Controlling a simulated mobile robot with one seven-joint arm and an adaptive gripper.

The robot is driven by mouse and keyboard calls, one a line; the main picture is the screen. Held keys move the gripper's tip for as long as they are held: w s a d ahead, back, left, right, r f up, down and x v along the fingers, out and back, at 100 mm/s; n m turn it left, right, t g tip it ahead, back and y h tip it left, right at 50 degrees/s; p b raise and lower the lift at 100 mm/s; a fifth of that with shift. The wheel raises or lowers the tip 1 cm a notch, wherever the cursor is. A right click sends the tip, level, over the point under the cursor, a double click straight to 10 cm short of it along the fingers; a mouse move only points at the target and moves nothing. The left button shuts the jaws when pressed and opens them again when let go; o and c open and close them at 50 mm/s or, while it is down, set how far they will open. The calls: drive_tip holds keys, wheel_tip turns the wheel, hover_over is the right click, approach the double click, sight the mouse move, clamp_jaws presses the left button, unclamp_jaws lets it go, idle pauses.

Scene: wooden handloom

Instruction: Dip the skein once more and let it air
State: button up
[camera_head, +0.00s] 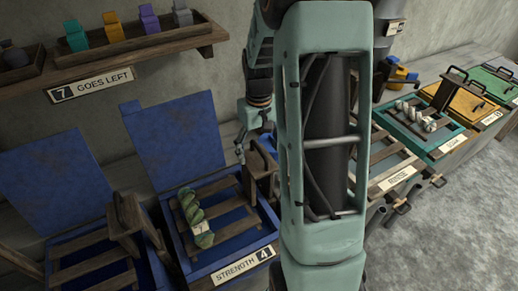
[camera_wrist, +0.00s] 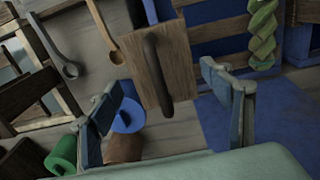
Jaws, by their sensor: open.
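A green twisted skein (camera_head: 194,218) with a pale tag lies on the wooden slats of the blue vat labelled STRENGTH 4 (camera_head: 178,243). Its blue lid (camera_head: 172,140) stands raised behind it. In the wrist view the skein (camera_wrist: 262,35) is at the upper right. My gripper (camera_head: 243,148) is open and empty, above the vat's back right side and apart from the skein. A wooden board with a dark handle (camera_wrist: 150,70) shows between the fingers (camera_wrist: 160,85) in the wrist view; contact cannot be told. The same handled board (camera_head: 262,172) stands at the vat's right side.
Another blue vat (camera_head: 85,262) with its lid (camera_head: 52,178) raised is at the left. A shelf (camera_head: 140,43) carries coloured items above. My arm hides the middle.

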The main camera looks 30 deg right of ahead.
drive_tip(key=shift+r+p, duration=2.55)
drive_tip(key=shift+r, duration=1)
drive_tip(key=shift+f, duration=0.1)
